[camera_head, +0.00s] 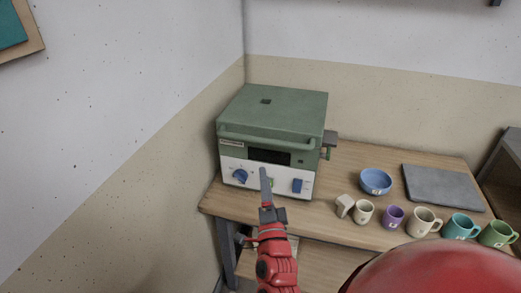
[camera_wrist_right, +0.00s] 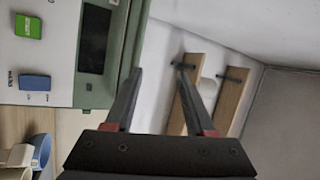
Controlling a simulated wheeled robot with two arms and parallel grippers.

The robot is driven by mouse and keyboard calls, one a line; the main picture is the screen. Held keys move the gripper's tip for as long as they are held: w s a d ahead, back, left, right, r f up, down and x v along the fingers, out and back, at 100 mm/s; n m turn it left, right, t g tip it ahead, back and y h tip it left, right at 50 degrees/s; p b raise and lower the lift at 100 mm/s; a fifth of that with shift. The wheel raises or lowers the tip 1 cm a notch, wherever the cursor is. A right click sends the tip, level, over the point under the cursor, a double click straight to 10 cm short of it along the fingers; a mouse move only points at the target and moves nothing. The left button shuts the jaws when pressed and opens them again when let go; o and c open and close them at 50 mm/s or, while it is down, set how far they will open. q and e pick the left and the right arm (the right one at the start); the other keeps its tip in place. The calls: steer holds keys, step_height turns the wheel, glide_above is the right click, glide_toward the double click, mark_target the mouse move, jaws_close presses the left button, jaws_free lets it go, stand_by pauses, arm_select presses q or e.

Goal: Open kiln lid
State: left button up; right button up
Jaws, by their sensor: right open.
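The kiln (camera_head: 275,105) is a boxy unit with a green lid, a front handle bar (camera_head: 265,141) and a white control panel with a blue knob. It stands on the wooden table against the corner, and its lid looks shut. My right gripper (camera_head: 264,178) is in front of the kiln's panel, seen edge-on in the head view. In the right wrist view, its two fingers (camera_wrist_right: 160,75) are apart with nothing between them. The kiln's white panel and dark display (camera_wrist_right: 94,38) show left of the fingers there. My left gripper is not in view.
A grey slab (camera_head: 443,187) lies behind the mugs. Walls stand close left of and behind the kiln.

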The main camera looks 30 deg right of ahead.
steer(key=d+f+m+g+y, duration=0.1)
steer(key=f, duration=0.1)
glide_toward(263, 141)
steer(key=x, duration=0.9)
steer(key=shift+w+d+f+m+p, duration=0.15)
steer(key=shift+w+d+p, duration=0.1)
steer(key=shift+w, duration=0.15)
steer(key=shift+w+d+f+m+p, duration=0.1)
steer(key=shift+w+d+m+p, duration=0.1)
steer(key=shift+w, duration=0.25)
jaws_close()
stand_by(0.7)
